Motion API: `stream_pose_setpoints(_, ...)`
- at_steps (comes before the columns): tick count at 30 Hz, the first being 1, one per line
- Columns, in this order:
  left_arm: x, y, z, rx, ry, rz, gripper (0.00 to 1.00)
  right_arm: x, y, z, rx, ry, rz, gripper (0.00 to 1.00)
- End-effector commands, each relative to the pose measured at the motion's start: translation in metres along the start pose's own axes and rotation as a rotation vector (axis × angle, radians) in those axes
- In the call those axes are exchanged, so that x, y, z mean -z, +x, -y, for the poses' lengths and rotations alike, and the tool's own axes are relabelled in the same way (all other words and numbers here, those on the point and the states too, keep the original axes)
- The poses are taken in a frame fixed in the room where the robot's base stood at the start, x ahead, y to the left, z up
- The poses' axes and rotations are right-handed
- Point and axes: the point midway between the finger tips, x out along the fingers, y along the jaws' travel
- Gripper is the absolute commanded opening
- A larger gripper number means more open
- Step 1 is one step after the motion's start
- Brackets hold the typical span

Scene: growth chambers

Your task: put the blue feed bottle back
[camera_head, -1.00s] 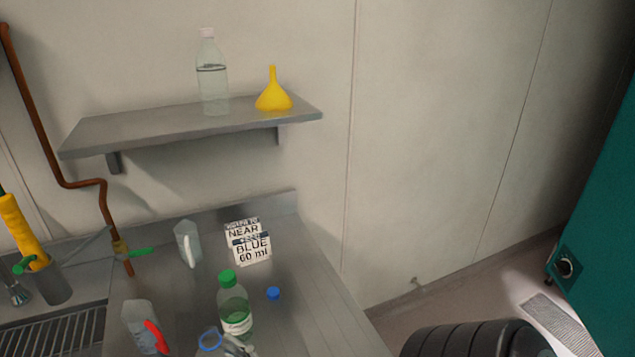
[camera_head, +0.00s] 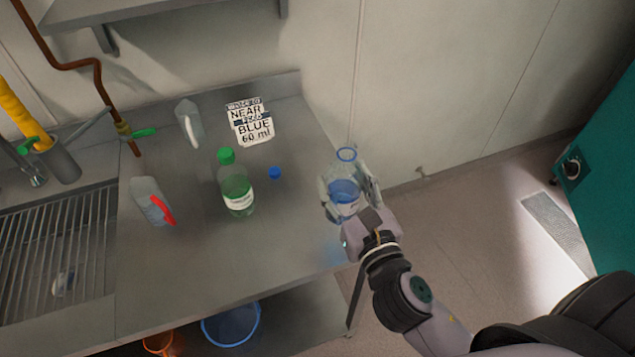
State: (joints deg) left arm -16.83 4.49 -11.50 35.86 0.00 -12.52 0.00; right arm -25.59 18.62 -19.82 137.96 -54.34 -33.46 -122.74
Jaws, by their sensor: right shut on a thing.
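The blue feed bottle (camera_head: 344,193) is clear, with a blue neck ring, an open top and blue liquid inside. My right gripper (camera_head: 347,190) is shut around it and holds it roughly upright at the right edge of the steel counter (camera_head: 268,240). I cannot tell whether its base touches the counter. A small blue cap (camera_head: 275,173) lies on the counter to its left. The green-capped bottle (camera_head: 236,186) with green liquid stands left of the cap. A sign (camera_head: 250,122) reading "NEAR", "BLUE" and "60 ml" stands at the back. My left gripper is out of view.
A sink with a grate (camera_head: 55,240) lies farther left. Blue (camera_head: 232,325) and orange (camera_head: 160,343) buckets sit below. The counter's front middle is clear.

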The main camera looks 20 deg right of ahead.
Motion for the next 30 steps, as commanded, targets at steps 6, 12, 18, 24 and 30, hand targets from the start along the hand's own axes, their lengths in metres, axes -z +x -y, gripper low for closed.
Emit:
stream_pose_setpoints(6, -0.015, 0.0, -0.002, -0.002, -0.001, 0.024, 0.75, -0.028, 0.046, -0.006, -0.009, -0.003, 0.01, 0.13)
stream_pose_setpoints(12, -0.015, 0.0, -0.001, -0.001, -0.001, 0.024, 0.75, -0.054, 0.087, -0.013, -0.026, -0.004, 0.009, 0.13)
stream_pose_setpoints(18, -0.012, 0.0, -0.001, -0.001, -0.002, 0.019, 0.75, -0.082, 0.125, -0.018, -0.042, -0.003, 0.006, 0.13)
stream_pose_setpoints(24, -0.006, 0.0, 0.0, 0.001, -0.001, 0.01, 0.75, -0.103, 0.149, -0.018, -0.049, -0.001, 0.004, 0.13)
stream_pose_setpoints(30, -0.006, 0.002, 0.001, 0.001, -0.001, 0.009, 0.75, -0.1, 0.156, -0.018, -0.048, 0.002, -0.003, 0.13)
